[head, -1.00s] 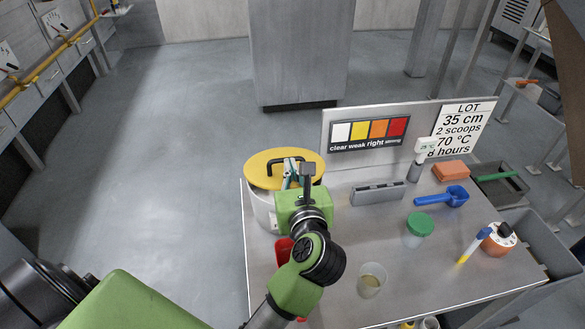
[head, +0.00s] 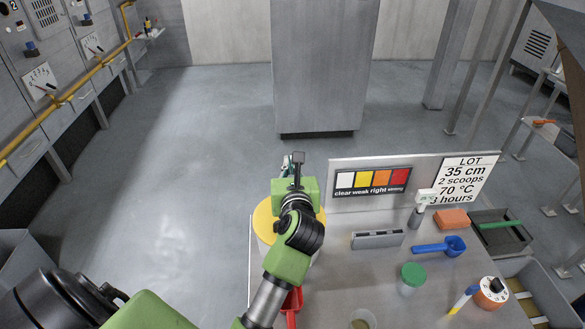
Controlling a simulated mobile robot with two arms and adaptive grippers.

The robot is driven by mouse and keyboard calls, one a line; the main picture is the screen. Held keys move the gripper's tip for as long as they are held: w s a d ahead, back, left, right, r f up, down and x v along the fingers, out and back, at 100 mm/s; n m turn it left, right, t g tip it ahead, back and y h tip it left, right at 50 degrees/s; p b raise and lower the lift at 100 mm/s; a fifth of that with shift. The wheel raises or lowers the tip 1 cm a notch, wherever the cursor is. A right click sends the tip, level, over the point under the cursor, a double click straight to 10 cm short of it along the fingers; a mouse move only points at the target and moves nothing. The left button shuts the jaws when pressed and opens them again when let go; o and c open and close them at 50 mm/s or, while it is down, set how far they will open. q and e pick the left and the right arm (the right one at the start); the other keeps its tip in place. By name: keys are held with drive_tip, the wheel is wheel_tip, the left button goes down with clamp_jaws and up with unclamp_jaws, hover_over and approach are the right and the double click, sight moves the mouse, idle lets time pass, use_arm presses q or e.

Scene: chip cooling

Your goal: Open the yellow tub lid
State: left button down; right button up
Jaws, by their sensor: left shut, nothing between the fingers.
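The tub (head: 258,252) stands at the left end of the metal table. Its yellow lid (head: 263,222) is mostly covered by my left arm, with only its left side showing clearly. The lid's handle is hidden. My left gripper (head: 290,168) reaches over the far side of the lid, with its fingertips seen past the lid's back edge. It is shut and holds nothing. I cannot tell whether it touches the lid. My right gripper is not in view.
A sign board (head: 372,184) stands along the table's back edge. A red scoop (head: 292,304) is by my arm.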

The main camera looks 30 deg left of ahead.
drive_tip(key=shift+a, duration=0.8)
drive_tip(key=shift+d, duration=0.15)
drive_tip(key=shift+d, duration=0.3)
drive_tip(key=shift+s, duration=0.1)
